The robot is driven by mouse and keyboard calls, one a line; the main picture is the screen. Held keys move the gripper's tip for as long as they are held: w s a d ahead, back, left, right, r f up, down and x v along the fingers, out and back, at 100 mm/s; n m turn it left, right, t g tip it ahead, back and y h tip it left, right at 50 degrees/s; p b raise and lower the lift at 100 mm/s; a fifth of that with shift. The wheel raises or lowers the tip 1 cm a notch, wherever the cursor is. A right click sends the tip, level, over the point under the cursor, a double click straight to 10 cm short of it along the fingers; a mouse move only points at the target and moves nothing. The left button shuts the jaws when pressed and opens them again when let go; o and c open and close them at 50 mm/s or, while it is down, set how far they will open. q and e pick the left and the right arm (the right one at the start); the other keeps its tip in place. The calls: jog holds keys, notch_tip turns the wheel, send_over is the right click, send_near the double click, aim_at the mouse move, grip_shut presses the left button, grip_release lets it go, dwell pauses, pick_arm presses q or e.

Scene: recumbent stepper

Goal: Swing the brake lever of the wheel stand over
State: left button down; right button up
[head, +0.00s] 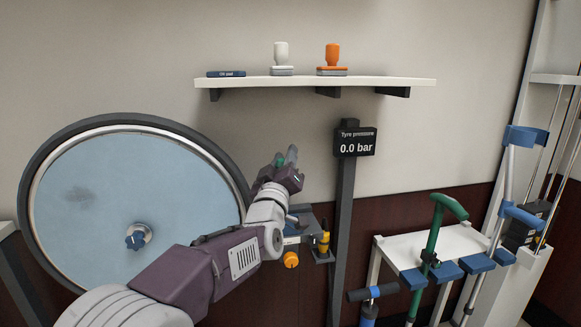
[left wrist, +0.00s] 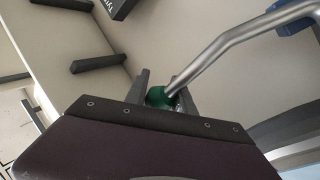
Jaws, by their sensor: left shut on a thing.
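The large wheel (head: 100,215), a pale blue disc with a dark tyre, stands upright at the left of the head view. The brake lever (left wrist: 225,45) shows in the left wrist view as a bent silver rod with a green knob (left wrist: 158,96) at its end. My left gripper (head: 286,156) is by the wheel's right rim in the head view. In the left wrist view its fingers (left wrist: 159,97) are shut around the green knob. In the head view my gripper and arm hide most or all of the lever. My right gripper is not in view.
A gauge (head: 357,142) reading 0.0 bar stands on a post right of my gripper. A wall shelf (head: 370,83) with stamps is above. A small tool tray (head: 303,222) is close to my wrist. A white bench (head: 395,247) and crutches (head: 505,200) stand at the right.

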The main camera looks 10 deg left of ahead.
pick_arm(q)
jog(key=shift+f, duration=0.1)
dwell(0.3)
jog(key=c, duration=1.1)
grip_release()
jog(key=shift+a, duration=0.1)
jog(key=shift+o, duration=0.2)
jog(key=shift+s, duration=0.1)
jog(key=v, duration=0.9)
